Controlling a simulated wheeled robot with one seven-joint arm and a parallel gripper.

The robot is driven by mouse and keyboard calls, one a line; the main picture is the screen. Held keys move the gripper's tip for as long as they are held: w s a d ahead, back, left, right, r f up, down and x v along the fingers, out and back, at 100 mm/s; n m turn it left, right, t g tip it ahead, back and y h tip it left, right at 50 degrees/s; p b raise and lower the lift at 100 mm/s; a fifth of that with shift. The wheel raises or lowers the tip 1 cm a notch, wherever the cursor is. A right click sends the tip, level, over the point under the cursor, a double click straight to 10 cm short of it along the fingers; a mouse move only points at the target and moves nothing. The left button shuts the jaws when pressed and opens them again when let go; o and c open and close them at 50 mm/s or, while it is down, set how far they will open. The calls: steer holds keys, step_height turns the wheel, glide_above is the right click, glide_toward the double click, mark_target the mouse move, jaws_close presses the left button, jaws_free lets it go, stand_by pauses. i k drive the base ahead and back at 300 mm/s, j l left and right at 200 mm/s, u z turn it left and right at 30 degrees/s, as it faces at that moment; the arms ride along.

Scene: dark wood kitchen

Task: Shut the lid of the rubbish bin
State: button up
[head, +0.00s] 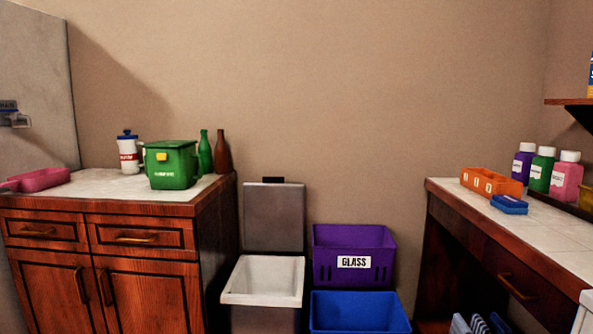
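The rubbish bin (265,318) stands on the floor between the left cabinet and the purple crate. It is grey with a pale inner rim, and its opening faces up. Its grey lid (273,218) stands upright at the back of the bin, with a dark tab on its top edge. The lower part of the bin is cut off by the picture's bottom edge. My gripper does not show in the head view.
A purple crate (326,238) labelled GLASS and a blue crate (358,312) stand right of the bin. A wooden cabinet (150,279) stands close on its left, a wood-fronted counter (480,250) further right. A green box (172,172) and bottles stand on the cabinet.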

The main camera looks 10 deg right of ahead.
mark_target(273, 209)
steer(key=i+j+z, duration=0.1)
steer(key=j, duration=0.4)
steer(key=i+j, duration=0.15)
steer(key=j, duration=0.35)
steer(key=i+j+z, duration=0.15)
steer(key=j, duration=0.4)
steer(key=i+j+z, duration=0.4)
steer(key=i+j, duration=0.3)
steer(key=j, duration=0.15)
